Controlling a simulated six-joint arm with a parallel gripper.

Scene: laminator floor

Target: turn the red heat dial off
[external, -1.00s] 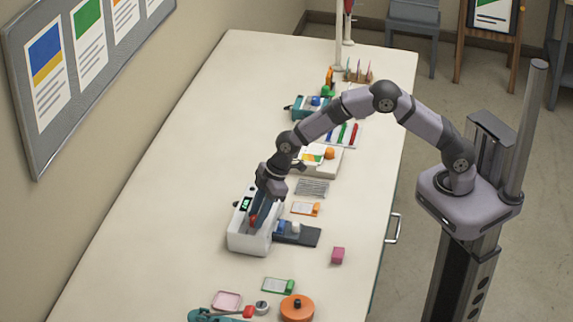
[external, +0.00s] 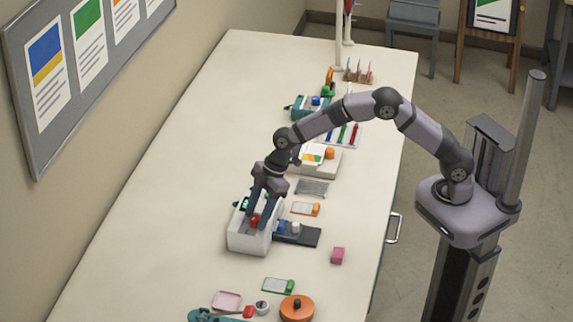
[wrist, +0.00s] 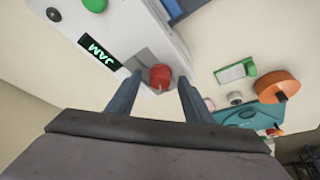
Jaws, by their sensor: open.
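The red heat dial (external: 254,220) sits on the white laminator (external: 247,240). In the wrist view the round red dial (wrist: 160,76) shows between my fingers, with clear gaps on both sides. A small pale mark is at its near edge; I cannot read the setting. My gripper (external: 262,220) is open, its fingers pointing down at the dial from above. It also shows in the wrist view (wrist: 159,88), holding nothing. The laminator's dark display (wrist: 100,52) shows green letters reading JAM. A green button (wrist: 95,4) and a dark knob (wrist: 53,14) are beside it.
A dark tray (external: 302,237) adjoins the laminator's right side. The table left of the laminator is clear.

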